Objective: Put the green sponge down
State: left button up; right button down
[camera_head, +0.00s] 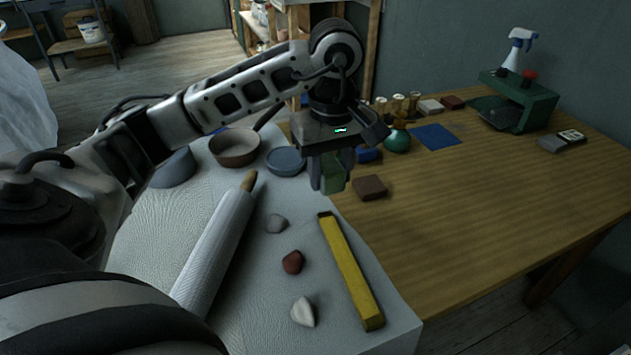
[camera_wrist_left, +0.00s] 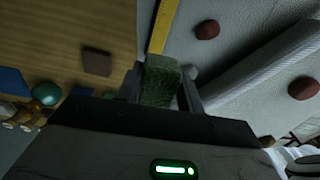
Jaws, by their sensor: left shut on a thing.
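The green sponge (camera_wrist_left: 160,84) is between the fingers of my left gripper (camera_wrist_left: 162,90) in the left wrist view. In the head view my left gripper (camera_head: 331,176) points down and is shut on the sponge (camera_head: 333,180), partly hidden by the fingers. It hangs over the right edge of the white cloth-like surface (camera_head: 150,235), near where the wooden table (camera_head: 460,205) begins. I cannot tell how high it is held. My right gripper is not in view.
A brown block (camera_head: 370,187) lies just right of the gripper. A yellow bar (camera_head: 350,270), several clay lumps and a rolling pin (camera_head: 217,245) lie nearer.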

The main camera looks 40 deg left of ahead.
pick_arm(q)
jog(key=w+a+f, duration=0.2)
jog(key=a, duration=0.2)
send_over(309, 198)
jog(key=f, duration=0.5)
jog(key=shift+s+d+f, duration=0.2)
jog(key=shift+d, duration=0.15)
jog(key=shift+a+f, duration=0.1)
jog(key=shift+f, duration=0.05)
jog(key=shift+w+a+f, duration=0.1)
jog(key=shift+a+f, duration=0.05)
jog(key=shift+f, duration=0.8)
jog(key=shift+w+a+f, duration=0.1)
jog(key=shift+a+f, duration=0.05)
jog(key=shift+f, duration=0.75)
jog(key=shift+f+b, duration=0.1)
jog(key=shift+b, duration=0.2)
jog(key=shift+f, duration=0.15)
jog(key=o, duration=0.9)
